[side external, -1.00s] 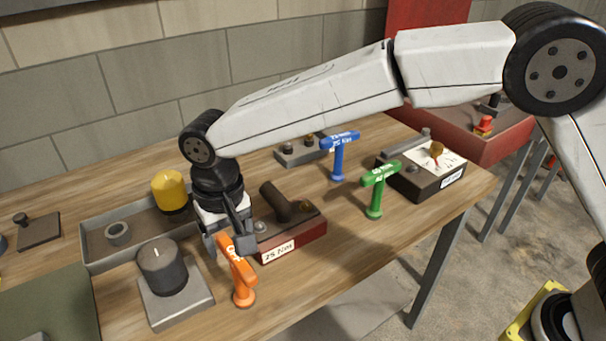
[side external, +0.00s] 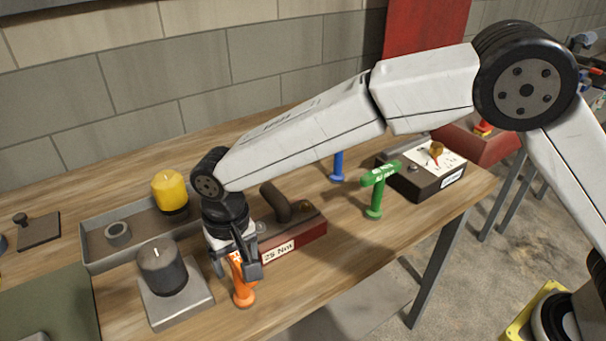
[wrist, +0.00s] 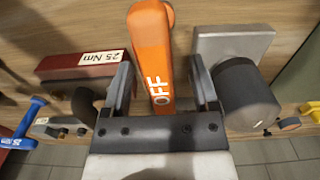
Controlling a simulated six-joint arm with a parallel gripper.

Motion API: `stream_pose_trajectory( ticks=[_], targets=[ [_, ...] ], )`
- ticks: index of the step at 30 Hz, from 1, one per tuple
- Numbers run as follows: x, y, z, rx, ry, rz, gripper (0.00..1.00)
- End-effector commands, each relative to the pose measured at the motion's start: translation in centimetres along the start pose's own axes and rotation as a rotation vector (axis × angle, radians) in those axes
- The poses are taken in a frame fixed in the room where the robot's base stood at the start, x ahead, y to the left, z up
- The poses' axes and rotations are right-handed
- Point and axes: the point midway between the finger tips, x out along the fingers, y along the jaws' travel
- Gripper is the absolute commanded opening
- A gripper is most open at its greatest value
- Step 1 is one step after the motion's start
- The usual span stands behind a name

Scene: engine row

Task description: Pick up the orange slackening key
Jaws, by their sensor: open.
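The orange slackening key (side external: 242,289) stands upright on the wooden table, its round foot on the wood. My gripper (side external: 236,267) is open and lowered around its upper part in the side external view, hiding much of its crossbar. In the wrist view the orange key (wrist: 150,50), marked "OFF", shows between the two open fingers of my gripper (wrist: 163,85). There is a visible gap on each side, wider toward the right finger. I cannot tell whether any part touches the key.
A dark cylinder on a grey plate (side external: 183,306) stands close left of the key. A red "25 Nm" block (side external: 300,240) is close behind right. A green key (side external: 376,190), a blue key (side external: 338,165) and a gauge box (side external: 425,180) stand farther right. The front right tabletop is clear.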

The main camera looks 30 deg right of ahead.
Motion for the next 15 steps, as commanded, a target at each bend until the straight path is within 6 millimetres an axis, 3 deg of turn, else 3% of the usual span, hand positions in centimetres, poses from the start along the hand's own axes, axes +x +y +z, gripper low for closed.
stream_pose_trajectory(
  ticks=[6, 15],
  targets=[
    [2.1, 0.0, 0.0, 0.0, 0.0, 0.0, 0.77],
    [2.3, 0.0, 0.0, 0.0, 0.001, -0.001, 0.77]
  ],
)
